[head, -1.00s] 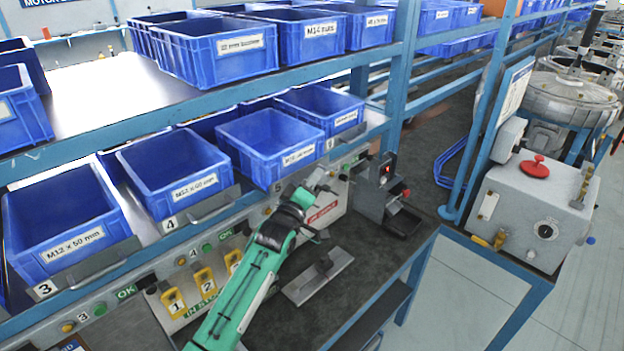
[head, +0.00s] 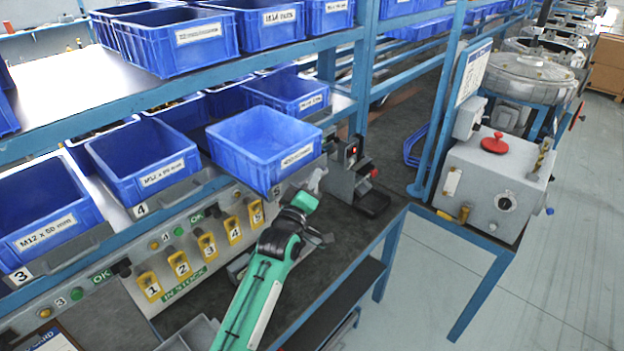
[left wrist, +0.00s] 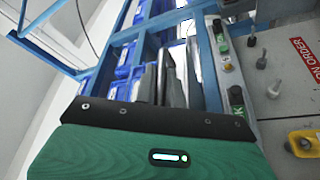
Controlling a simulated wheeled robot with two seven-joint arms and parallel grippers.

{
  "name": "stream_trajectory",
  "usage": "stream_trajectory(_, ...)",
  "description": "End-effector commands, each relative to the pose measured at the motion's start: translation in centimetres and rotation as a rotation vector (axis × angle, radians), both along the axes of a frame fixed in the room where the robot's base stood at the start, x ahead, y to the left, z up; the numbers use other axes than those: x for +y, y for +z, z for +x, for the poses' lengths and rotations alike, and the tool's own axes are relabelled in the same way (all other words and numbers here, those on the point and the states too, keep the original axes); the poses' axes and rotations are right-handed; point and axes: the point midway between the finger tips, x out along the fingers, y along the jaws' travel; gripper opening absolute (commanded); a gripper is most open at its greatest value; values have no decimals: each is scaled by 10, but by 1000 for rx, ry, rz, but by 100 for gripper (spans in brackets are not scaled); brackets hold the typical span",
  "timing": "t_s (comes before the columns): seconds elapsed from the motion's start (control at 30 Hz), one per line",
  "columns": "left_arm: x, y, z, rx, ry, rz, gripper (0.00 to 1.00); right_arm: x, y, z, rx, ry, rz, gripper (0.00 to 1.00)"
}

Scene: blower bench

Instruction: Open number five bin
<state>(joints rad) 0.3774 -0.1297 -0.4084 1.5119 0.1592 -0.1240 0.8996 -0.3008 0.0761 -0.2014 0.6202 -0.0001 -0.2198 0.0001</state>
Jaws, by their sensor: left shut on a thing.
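The number five bin (head: 262,142) is a blue open box with a white label, and a "5" plate shows below its front. It juts out from the shelf, further forward than the number four bin (head: 140,165) to its left. My left gripper (head: 312,184) is at the front of the number five bin, low on its right side. It is shut, on the bin's front handle as far as I can see; the grip itself is hidden. In the left wrist view its fingers (left wrist: 170,78) show close together. My right gripper is not in view.
Yellow numbered tags (head: 207,243) hang on the grey panel below the bins. A grey box with a red button (head: 495,190) is further right. Floor is free at lower right.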

Motion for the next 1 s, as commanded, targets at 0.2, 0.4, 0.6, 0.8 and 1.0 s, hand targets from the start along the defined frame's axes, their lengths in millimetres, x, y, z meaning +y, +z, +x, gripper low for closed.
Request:
stream_trajectory(0.2,0,-1,0,2,0,0,26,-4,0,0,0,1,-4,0)
stream_trajectory(0.4,0,-1,0,1,0,-1,33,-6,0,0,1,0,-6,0)
stream_trajectory(0.6,2,-2,-3,1,0,-1,33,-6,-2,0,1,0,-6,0)
stream_trajectory(0.8,12,-10,-24,1,-1,-3,33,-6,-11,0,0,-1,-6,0)
stream_trajectory(1.0,29,-19,-59,2,0,-1,33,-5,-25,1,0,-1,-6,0)
